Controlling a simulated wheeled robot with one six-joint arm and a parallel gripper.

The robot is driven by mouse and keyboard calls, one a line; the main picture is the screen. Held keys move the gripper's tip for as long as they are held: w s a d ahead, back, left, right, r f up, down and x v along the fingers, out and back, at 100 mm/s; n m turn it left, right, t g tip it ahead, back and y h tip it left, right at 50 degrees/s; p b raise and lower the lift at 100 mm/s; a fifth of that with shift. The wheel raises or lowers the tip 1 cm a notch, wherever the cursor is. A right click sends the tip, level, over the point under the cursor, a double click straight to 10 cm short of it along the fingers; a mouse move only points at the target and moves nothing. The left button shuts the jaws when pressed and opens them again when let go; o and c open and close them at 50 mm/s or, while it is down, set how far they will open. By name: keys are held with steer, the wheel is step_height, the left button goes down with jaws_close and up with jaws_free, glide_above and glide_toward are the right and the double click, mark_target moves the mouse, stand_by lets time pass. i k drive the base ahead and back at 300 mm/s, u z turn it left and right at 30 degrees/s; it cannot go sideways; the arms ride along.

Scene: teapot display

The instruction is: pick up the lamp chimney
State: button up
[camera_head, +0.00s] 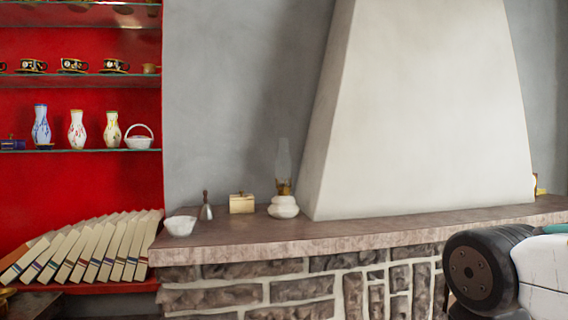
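The lamp chimney (283,161) is a clear glass tube. It stands upright on an oil lamp with a brass burner (284,188) and a round white base (284,207). The lamp stands on the stone mantel ledge (350,232), beside the left foot of the white chimney hood. Nothing touches the glass. Part of my arm shows at the lower right, far from the lamp. My gripper is not in view.
Left of the lamp on the ledge are a small cream box (242,203), a grey bell (206,207) and a white bowl (180,226). The white hood (425,110) rises close on the right. Red shelves (80,180) hold vases, cups and books.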

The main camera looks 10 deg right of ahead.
mark_target(283, 169)
steer(key=k, duration=0.45)
steer(key=z, duration=0.9)
steer(key=i, duration=0.85)
steer(key=u, duration=0.7)
steer(key=i, duration=0.55)
steer(key=u, duration=0.6)
